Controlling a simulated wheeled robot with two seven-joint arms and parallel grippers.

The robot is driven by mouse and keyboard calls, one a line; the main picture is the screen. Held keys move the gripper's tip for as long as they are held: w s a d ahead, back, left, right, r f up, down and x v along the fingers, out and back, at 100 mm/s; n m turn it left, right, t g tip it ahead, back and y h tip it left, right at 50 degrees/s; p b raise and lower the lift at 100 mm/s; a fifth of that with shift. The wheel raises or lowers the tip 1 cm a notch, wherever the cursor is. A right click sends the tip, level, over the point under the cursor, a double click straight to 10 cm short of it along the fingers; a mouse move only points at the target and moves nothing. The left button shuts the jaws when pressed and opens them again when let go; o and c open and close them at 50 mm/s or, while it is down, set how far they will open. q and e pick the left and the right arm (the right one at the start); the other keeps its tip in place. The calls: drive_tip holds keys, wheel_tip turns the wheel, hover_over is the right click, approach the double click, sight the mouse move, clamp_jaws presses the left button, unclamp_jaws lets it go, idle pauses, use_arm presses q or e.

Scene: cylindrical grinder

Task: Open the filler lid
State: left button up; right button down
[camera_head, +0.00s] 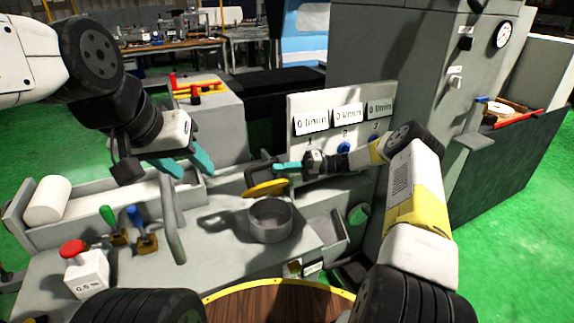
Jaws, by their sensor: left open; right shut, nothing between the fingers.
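The filler is a grey round cup (271,222) on the grey machine top, with its mouth uncovered. The filler lid, a yellow disc (265,188), is raised at the back of the cup, tilted, with a dark piece behind it. My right gripper (279,167) has teal fingers, shut and empty, just above the lid; I cannot tell whether they touch it. My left gripper (187,165) has teal fingers, apart and empty, in the air to the left of the lid and above the machine top.
A grey curved handle (171,222) stands left of the cup. A panel with several displays (340,112) rises behind the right gripper.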

drive_tip(key=shift+w+a+r, duration=0.25)
drive_tip(key=shift+w+a, duration=0.1)
drive_tip(key=shift+w, duration=0.15)
drive_tip(key=shift+w+a+r, duration=0.2)
drive_tip(key=shift+w+r, duration=0.05)
drive_tip(key=shift+w, duration=0.4)
